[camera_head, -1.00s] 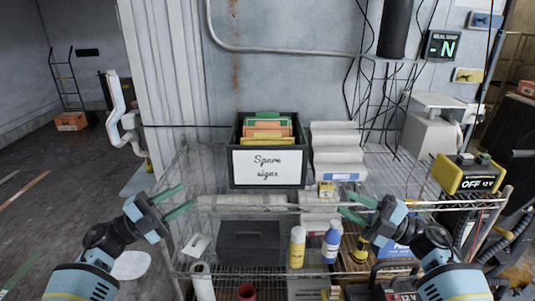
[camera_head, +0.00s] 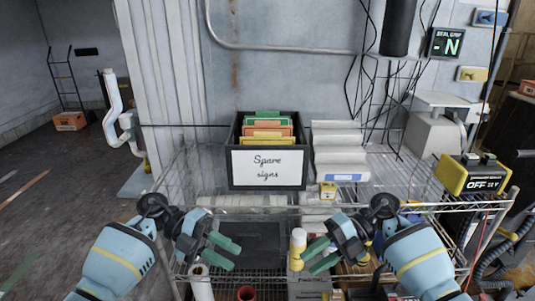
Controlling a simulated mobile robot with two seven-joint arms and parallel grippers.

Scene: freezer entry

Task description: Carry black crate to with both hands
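The black crate (camera_head: 237,143) stands upright on the top wire shelf against the wall. It has a white "Spare signs" label (camera_head: 267,167) on its front and holds green, orange and yellow signs. My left gripper (camera_head: 232,255) is open and empty, below and in front of the crate, slightly to its left. My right gripper (camera_head: 312,257) is open and empty, below and to the right of the crate. Neither gripper touches the crate. The two grippers point inward toward each other.
A yellow battery box (camera_head: 472,176) sits at the shelf's right end. The shelf left of the crate is clear. Lower shelves hold bottles and a dark box (camera_head: 250,238).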

